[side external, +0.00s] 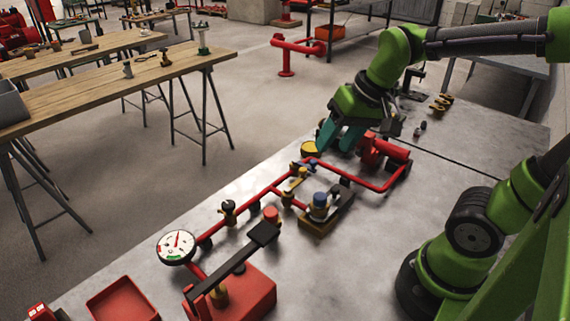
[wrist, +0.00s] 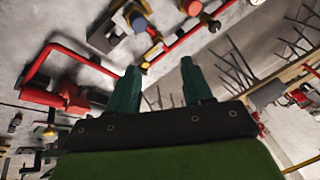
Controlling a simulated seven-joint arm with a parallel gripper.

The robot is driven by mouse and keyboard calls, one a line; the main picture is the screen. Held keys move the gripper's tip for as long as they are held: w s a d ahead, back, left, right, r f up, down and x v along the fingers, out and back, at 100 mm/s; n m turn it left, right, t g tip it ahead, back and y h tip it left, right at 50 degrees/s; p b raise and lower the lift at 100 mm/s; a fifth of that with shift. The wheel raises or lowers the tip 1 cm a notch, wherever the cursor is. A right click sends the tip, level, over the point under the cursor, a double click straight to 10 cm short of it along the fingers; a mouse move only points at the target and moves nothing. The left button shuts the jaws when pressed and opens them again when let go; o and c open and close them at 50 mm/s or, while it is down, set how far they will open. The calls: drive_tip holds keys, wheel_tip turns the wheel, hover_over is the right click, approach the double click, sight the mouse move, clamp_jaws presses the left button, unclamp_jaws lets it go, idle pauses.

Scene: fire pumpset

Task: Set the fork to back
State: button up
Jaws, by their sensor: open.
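My gripper (side external: 336,146) has teal fingers that point down over the far end of the pumpset, beside a yellow round part (side external: 311,148) and a red pump body (side external: 384,150). In the wrist view, my gripper (wrist: 159,68) is open, with nothing between the fingertips. The pumpset has a red pipe loop (side external: 376,187), which also shows in the wrist view (wrist: 39,62). I cannot tell which part is the fork; the gripper hides some of this area.
Nearer along the bench (side external: 455,185) are a blue-topped part (side external: 320,205), a white gauge (side external: 176,247), a long black lever (side external: 232,265) and a red tray (side external: 122,300). Small brass parts (side external: 441,103) lie at the far right.

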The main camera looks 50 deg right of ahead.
sight(335, 188)
drive_tip(key=w+d+m+g+h, duration=0.1)
drive_tip(key=w+d+m+g, duration=0.25)
drive_tip(key=d, duration=0.35)
drive_tip(key=shift+g, duration=0.55)
drive_tip(key=f, duration=1.7)
drive_tip(key=shift+s+a, duration=0.15)
drive_tip(key=shift+s, duration=0.25)
clamp_jaws()
drive_tip(key=shift+r, duration=0.1)
